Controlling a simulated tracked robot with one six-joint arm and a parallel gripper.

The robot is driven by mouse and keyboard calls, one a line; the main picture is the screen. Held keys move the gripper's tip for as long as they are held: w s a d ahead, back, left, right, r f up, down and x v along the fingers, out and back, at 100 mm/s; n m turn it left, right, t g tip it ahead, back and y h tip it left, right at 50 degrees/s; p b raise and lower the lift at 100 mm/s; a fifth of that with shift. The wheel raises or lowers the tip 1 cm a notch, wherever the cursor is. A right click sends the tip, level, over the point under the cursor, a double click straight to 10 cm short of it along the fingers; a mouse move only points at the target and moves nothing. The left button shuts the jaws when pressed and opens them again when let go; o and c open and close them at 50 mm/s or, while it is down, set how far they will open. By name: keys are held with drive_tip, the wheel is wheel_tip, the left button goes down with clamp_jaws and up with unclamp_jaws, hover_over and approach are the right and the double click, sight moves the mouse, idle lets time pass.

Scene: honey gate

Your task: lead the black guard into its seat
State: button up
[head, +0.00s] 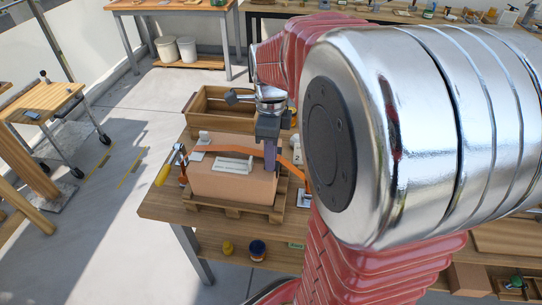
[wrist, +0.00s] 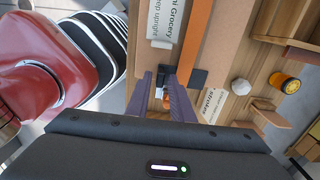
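A cardboard box (head: 235,187) with a white label stands on a wooden pallet. An orange strap (head: 287,166) runs over its top and down its right side; it also shows in the wrist view (wrist: 199,35). The black guard (wrist: 198,77) is a small dark piece by the strap at the box edge, partly hidden by a finger. My gripper (head: 270,160) points down at the box's right top edge. In the wrist view its purple fingers (wrist: 161,78) stand apart, with dark material at their tips. I cannot tell whether they grip it.
A yellow-handled tool (head: 164,172) is at the box's left. An open wooden crate (head: 222,104) stands behind. My arm hides much of the right side.

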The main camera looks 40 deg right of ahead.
drive_tip(key=shift+r, duration=1.5)
drive_tip(key=o, duration=0.6)
drive_tip(key=shift+c, duration=0.2)
drive_tip(key=shift+o, duration=0.5)
drive_tip(key=o, duration=0.7)
drive_tip(key=shift+o, duration=0.2)
drive_tip(key=o, duration=0.4)
drive_tip(key=shift+c, duration=0.2)
drive_tip(key=shift+o, duration=0.5)
drive_tip(key=shift+o, duration=0.8)
